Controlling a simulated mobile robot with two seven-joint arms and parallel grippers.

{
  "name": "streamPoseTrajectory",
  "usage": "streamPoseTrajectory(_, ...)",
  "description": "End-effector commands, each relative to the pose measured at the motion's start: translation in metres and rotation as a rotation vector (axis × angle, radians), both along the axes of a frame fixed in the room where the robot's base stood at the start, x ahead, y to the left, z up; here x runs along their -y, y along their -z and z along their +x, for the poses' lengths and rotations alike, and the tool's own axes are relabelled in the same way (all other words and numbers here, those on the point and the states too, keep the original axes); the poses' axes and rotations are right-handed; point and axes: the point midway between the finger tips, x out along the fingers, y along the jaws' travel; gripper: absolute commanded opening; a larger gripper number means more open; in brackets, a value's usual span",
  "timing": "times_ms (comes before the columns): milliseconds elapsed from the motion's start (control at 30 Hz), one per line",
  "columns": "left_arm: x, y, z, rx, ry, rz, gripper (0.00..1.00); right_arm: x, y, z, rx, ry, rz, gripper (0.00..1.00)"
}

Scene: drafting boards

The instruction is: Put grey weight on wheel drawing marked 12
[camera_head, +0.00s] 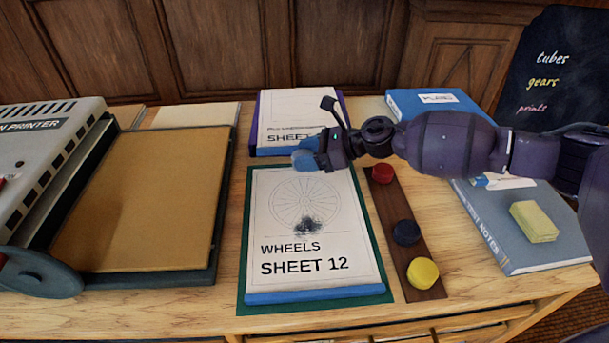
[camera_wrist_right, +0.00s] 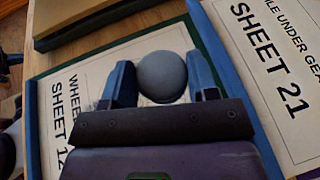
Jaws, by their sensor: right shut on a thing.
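The wheel drawing marked SHEET 12 (camera_head: 310,240) lies on a green board with a blue strip at its near edge. It also shows in the right wrist view (camera_wrist_right: 72,85). A dark smudge covers the lower part of its wheel. My right gripper (camera_head: 306,158) is over the far edge of this sheet. In the right wrist view, its blue fingers are shut on the round grey weight (camera_wrist_right: 162,77). I cannot make out the weight in the head view, nor its height above the sheet. My left gripper is not in view.
Another sheet board (camera_head: 285,108) lies just behind; SHEET 21 (camera_wrist_right: 265,50) shows in the wrist view. A brown strip with red (camera_head: 382,173), dark blue (camera_head: 406,232) and yellow (camera_head: 422,273) discs lies to the right. A grey book (camera_head: 545,255) bears a yellow block (camera_head: 534,222). A printer (camera_head: 45,150) stands left.

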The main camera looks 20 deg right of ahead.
Motion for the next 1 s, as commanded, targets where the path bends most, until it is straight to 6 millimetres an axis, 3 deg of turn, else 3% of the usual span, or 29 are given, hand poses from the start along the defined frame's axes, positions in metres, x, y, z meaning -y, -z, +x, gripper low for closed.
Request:
streamPoseTrajectory(167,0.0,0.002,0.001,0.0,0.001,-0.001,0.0,0.0,0.008,0.001,0.004,0.0,0.001,0.14)
streamPoseTrajectory(500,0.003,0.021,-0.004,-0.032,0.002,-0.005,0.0,0.0,0.058,0.0,-0.002,0.001,0.002,0.14)
streamPoseTrajectory(1000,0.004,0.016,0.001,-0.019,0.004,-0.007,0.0,0.0,0.062,0.001,0.005,0.001,0.002,0.14)
